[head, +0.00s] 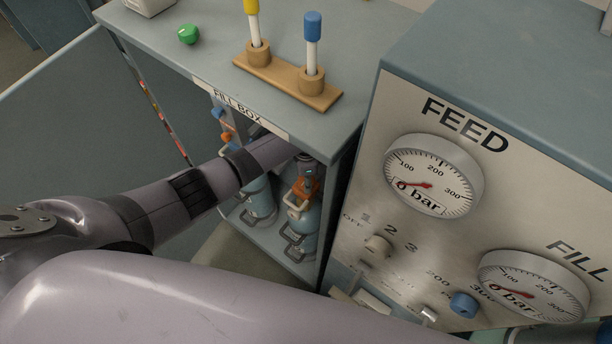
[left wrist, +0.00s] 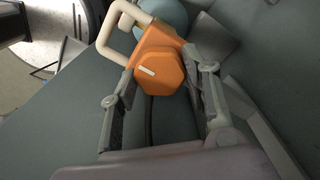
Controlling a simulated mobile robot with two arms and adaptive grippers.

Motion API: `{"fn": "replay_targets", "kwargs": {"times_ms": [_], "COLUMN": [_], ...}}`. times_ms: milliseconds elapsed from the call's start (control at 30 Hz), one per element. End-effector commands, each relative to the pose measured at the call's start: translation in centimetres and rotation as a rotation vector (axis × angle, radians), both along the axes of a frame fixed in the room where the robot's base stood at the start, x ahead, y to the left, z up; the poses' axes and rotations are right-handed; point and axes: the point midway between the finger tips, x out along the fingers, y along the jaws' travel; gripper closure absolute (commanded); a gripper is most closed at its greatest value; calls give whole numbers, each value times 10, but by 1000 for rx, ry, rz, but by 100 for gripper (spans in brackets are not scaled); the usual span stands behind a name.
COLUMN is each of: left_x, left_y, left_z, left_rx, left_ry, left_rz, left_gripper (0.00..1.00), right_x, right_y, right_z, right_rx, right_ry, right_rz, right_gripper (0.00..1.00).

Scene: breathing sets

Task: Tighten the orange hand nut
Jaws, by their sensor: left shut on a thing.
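The orange hand nut (left wrist: 160,75) is a six-sided knob with a pale mark on its face. It sits beside a cream handle (left wrist: 113,32), with a blue-grey bottle (left wrist: 165,12) behind. In the head view the orange nut (head: 304,188) is inside the fill box, at the top of the right-hand bottle. My left gripper (left wrist: 165,85) has one finger on each side of the nut and is shut on it. In the head view my left forearm passes under the box top, and the gripper is partly hidden there. My right gripper is not in view.
The fill box top (head: 330,25) overhangs the bottles. On it stand a wooden rack (head: 285,80) with blue- and yellow-capped tubes and a green knob (head: 188,34). The feed panel (head: 400,110) with gauges stands close on the right. Another bottle (head: 258,198) stands left of the nut's bottle.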

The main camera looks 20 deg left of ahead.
Motion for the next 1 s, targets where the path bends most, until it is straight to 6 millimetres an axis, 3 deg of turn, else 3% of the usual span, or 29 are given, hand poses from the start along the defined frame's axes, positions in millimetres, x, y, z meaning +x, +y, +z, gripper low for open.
{"fn": "replay_targets", "kwargs": {"times_ms": [367,400,700,1000], "left_x": [0,0,0,0], "left_y": [-1,-1,0,0], "left_z": [0,0,0,1], "left_rx": [-2,-2,-1,0], "left_ry": [-1,-1,0,-1], "left_rz": [7,7,5,4], "left_gripper": [85,55,36,36], "right_x": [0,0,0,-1], "right_y": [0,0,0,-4], "right_z": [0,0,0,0], "right_rx": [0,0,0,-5], "right_ry": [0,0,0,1], "right_rz": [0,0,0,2], "right_gripper": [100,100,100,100]}}
